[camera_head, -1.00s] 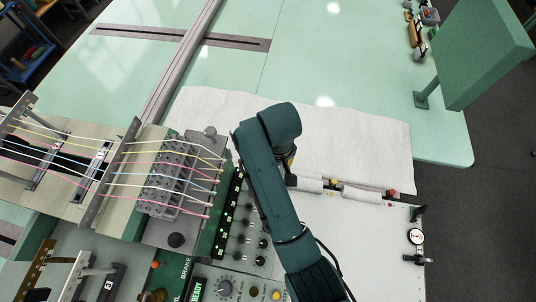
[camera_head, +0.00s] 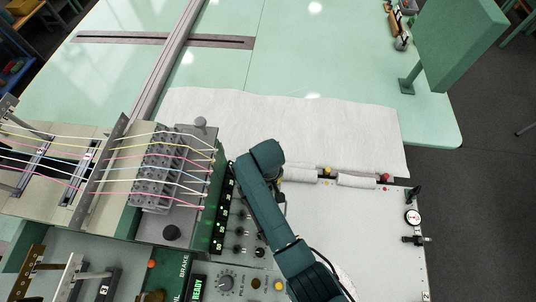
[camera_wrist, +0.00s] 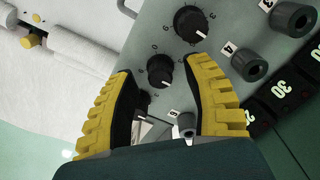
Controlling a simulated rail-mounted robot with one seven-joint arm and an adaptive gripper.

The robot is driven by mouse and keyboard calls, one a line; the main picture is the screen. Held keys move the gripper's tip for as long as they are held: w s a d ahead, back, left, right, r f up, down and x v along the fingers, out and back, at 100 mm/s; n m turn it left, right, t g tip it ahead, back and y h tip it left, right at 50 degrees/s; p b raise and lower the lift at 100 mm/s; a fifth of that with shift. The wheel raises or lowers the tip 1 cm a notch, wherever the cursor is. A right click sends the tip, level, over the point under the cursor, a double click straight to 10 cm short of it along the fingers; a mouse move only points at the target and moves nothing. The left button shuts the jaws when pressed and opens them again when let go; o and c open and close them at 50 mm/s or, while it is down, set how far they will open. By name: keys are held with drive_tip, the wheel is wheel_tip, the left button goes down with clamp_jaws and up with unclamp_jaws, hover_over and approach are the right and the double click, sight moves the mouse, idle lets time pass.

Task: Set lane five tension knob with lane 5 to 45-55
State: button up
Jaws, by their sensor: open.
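My gripper (camera_wrist: 156,68) is open, its yellow ribbed fingers spread over the control panel in the wrist view. A black dial knob (camera_wrist: 160,72) shows between the fingertips, with a larger-looking one (camera_wrist: 190,22) beyond. Another dark knob (camera_wrist: 141,102) sits deeper between the fingers, beside the left finger; it appears to be in the row of tag 5 (camera_wrist: 174,113). I cannot tell whether a finger touches it. Its dial mark is not readable. In the head view my arm hides the gripper and part of the knob rows.
Dark posts by tags 3 and 4 (camera_wrist: 250,64) stand right of the fingers. Lane displays (camera_wrist: 278,88) lie further right; two read 30. Threads run to a grey tension block (camera_head: 158,180) left of the panel. White rolls (camera_head: 357,181) lie behind it.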

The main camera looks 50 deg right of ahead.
drive_tip(key=shift+f, duration=0.45)
clamp_jaws()
